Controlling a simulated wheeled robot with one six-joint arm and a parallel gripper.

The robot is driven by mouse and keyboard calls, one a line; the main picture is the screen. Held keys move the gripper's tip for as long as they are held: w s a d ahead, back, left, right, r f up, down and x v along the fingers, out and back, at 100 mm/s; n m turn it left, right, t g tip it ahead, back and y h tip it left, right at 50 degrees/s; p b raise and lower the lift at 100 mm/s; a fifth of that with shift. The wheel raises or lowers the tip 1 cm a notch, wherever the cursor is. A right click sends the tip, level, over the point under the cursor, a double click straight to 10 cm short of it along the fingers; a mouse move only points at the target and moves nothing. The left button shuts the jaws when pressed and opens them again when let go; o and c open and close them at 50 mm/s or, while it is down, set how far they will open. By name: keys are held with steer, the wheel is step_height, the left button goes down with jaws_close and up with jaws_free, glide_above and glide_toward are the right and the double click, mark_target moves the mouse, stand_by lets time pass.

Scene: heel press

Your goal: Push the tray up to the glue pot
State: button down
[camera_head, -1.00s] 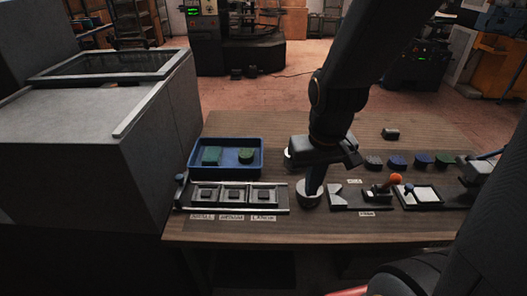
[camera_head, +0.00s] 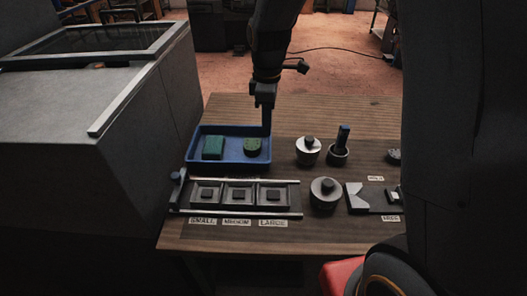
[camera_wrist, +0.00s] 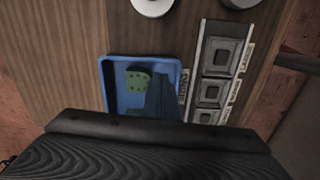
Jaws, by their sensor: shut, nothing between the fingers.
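The blue tray (camera_head: 196,158) lies at the back left of the table. It holds a green block (camera_head: 213,147) and a rounded green piece (camera_head: 252,147). My gripper (camera_head: 266,132) is shut and empty, pointing down at the tray's back right corner; whether it touches the rim I cannot tell. The wrist view shows the tray (camera_wrist: 106,85) below my gripper. Right of the tray, apart from it, stand a silver lidded pot (camera_head: 308,153) and a smaller pot with a blue-handled tool (camera_head: 338,155). Which is the glue pot is not clear.
In front of the tray is a railed rack (camera_head: 237,210) with small, medium and large plates. A bigger lidded pot (camera_head: 325,194) stands to its right, then a notched block (camera_head: 365,197). Bare wood lies between tray and pots. A grey cabinet (camera_head: 80,120) borders the left.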

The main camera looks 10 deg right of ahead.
mark_target(264, 160)
steer(key=shift+n, duration=0.5)
steer(key=f, duration=0.3)
steer(key=f+p, duration=0.1)
steer(key=f, duration=0.3)
steer(key=w+f+p, duration=0.1)
steer(key=f, duration=0.2)
steer(key=shift+a+f, duration=0.2)
steer(key=shift+a, duration=0.15)
